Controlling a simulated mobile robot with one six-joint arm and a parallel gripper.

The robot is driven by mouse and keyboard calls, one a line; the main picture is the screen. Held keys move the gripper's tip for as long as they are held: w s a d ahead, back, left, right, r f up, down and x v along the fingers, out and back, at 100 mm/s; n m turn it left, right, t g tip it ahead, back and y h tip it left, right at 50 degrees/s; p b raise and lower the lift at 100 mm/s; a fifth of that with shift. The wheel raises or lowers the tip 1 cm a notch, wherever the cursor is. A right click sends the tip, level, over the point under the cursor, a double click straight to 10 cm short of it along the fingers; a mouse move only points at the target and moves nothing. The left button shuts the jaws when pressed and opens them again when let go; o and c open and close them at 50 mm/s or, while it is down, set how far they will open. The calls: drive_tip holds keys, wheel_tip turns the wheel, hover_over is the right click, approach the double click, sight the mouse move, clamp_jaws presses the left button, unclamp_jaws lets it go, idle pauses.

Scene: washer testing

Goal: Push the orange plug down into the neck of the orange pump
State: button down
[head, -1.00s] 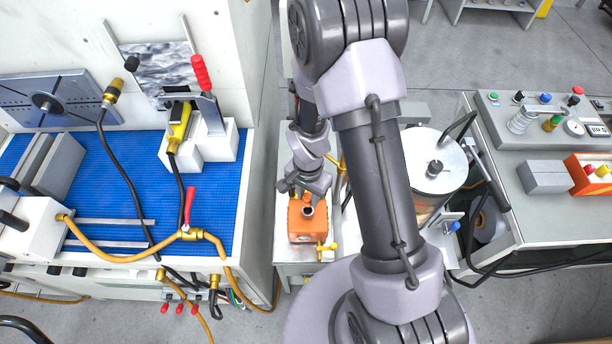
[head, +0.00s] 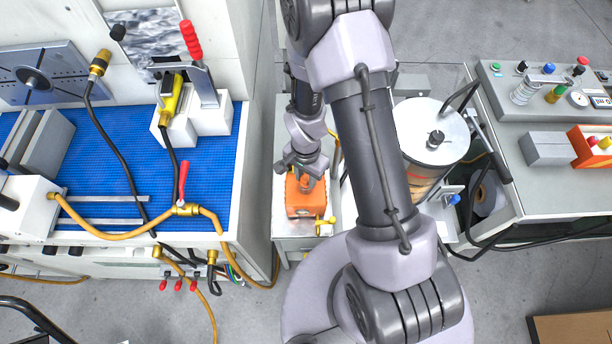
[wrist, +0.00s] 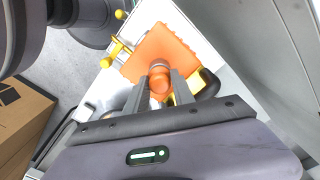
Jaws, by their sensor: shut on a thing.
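The orange pump (head: 305,205) stands on a small light bench, with a yellow valve fitting at its front right corner. In the wrist view its orange body (wrist: 150,48) lies beyond my fingertips. My gripper (wrist: 160,82) is shut on the orange plug (wrist: 160,85), which sits between the two grey fingers. The plug is in line with the pump's neck (wrist: 160,63). I cannot tell how deep it sits in the neck. In the head view my gripper (head: 304,172) is over the back part of the pump and partly hides the neck.
A white bench with a blue mat (head: 112,165), hoses and clamps stands to the left. A silver-topped cylinder (head: 432,135) stands right of my arm, with a control panel (head: 545,90) farther right. A cardboard box (wrist: 22,120) is on the floor.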

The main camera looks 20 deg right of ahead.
drive_tip(key=c, duration=1)
unclamp_jaws()
wheel_tip(320, 180, up, 17)
drive_tip(key=p, duration=0.5)
drive_tip(key=shift+r, duration=0.2)
wheel_tip(320, 180, up, 7)
drive_tip(key=n+t+b, duration=0.2)
drive_tip(key=b, duration=0.3)
hover_over(305, 177)
drive_tip(key=s, duration=0.2)
drive_tip(key=s+a+r+n+t+y+b, duration=0.1)
drive_tip(key=s+a+r+n+t+b, duration=0.1)
drive_tip(key=s, duration=0.3)
drive_tip(key=s+a+r+n+t+y+b, duration=0.1)
drive_tip(key=s+r+n+b, duration=0.1)
drive_tip(key=s, duration=0.4)
wheel_tip(305, 177, up, 2)
drive_tip(key=shift+a+r+t+b, duration=0.25)
drive_tip(key=shift+a+t+b, duration=0.15)
drive_tip(key=shift+b, duration=0.45)
